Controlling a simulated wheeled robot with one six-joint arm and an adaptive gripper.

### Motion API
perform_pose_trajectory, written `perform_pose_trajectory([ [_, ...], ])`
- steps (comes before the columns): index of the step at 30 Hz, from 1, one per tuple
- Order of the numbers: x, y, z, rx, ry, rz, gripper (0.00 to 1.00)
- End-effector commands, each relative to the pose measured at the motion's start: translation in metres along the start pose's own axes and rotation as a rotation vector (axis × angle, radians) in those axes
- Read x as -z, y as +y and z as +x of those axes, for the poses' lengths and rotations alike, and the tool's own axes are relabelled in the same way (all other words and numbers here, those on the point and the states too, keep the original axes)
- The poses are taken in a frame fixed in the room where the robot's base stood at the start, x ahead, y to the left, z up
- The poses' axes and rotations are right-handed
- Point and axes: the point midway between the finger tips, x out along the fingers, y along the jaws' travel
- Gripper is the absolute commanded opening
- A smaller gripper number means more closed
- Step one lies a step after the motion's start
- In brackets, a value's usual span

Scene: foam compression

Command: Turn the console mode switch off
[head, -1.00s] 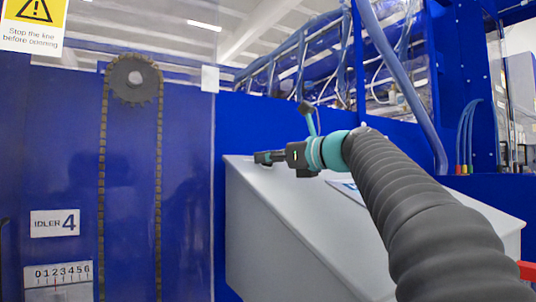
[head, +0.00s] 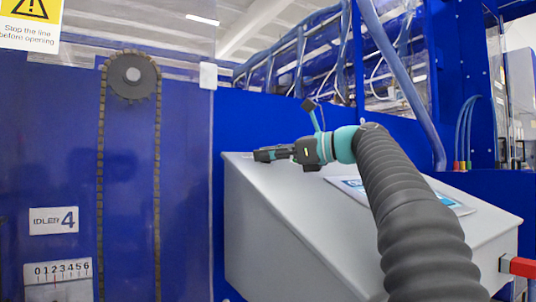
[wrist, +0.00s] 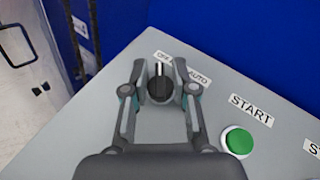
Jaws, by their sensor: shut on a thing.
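The mode switch is a black rotary knob (wrist: 160,88) on the sloping grey console (wrist: 85,115) in the wrist view. Its white pointer line aims up, toward the OFF label (wrist: 162,57) and away from the AUTO label (wrist: 199,78). My gripper (wrist: 160,70) has one finger on each side of the knob and is shut on it. In the head view my gripper (head: 268,154) is at the top left of the console (head: 290,220); the knob itself is hidden there.
A green START button (wrist: 238,141) is right of the knob, with another label (wrist: 312,147) at the right edge. A chain and sprocket (head: 132,76) sit behind the clear guard at left.

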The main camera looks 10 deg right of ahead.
Motion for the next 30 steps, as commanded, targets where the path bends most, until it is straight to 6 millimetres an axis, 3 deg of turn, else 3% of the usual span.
perform_pose_trajectory([
  [3,0.000,0.000,0.000,-0.001,0.001,0.001,0.00],
  [4,0.000,0.000,0.000,-0.001,0.001,0.001,0.34],
  [17,0.000,-0.001,-0.008,0.003,0.001,0.001,0.35],
  [30,0.001,-0.001,-0.087,0.004,0.002,0.001,0.35],
])
